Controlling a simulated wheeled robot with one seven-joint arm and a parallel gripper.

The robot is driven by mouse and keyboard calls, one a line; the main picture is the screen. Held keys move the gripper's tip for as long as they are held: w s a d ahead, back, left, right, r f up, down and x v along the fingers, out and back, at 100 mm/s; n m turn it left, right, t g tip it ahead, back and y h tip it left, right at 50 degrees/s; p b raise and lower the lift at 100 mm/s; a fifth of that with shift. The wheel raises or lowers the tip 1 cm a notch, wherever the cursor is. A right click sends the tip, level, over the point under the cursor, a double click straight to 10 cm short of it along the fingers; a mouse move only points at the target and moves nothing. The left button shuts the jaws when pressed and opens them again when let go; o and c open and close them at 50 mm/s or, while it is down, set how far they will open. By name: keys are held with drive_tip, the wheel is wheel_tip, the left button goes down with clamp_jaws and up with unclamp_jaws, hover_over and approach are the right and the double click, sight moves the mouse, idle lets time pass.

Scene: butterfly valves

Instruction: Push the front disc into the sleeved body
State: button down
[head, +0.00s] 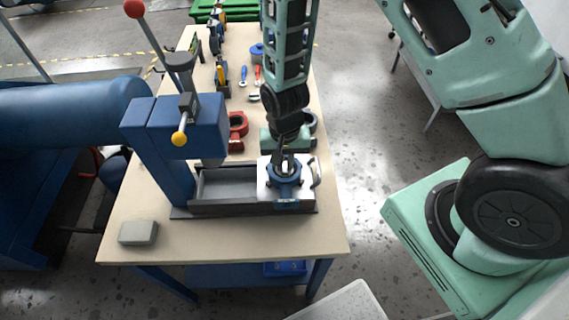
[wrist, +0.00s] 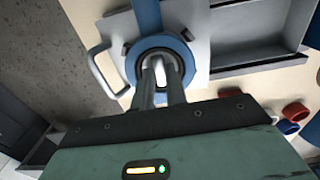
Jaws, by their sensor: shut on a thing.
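The sleeved body (head: 284,180) is a blue ring-shaped valve body with a dark inner lining. It lies on a pale square plate (head: 266,190) with a side handle; it also shows in the wrist view (wrist: 133,66). My gripper (head: 284,152) points down over the ring's opening. In the wrist view its two fingers (wrist: 162,78) are shut on a bright, pale piece, which I take to be the front disc (wrist: 160,70). The disc stands on edge at the ring's opening. The fingers hide most of it, so how deep it sits cannot be told.
The plate is at the right end of a grey slide trough (head: 235,187). A blue press (head: 175,140) with a red-knobbed lever stands to the left. Red valve bodies (head: 237,125) and tools lie behind. A grey block (head: 138,232) is at front left; the front table is otherwise clear.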

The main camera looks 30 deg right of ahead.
sight(284, 167)
drive_tip(key=shift+w, duration=0.1)
drive_tip(key=c, duration=1.3)
unclamp_jaws()
drive_tip(key=shift+c, duration=0.2)
drive_tip(key=shift+r+p, duration=2.9)
drive_tip(key=shift+r, duration=0.7)
drive_tip(key=shift+f, duration=0.1)
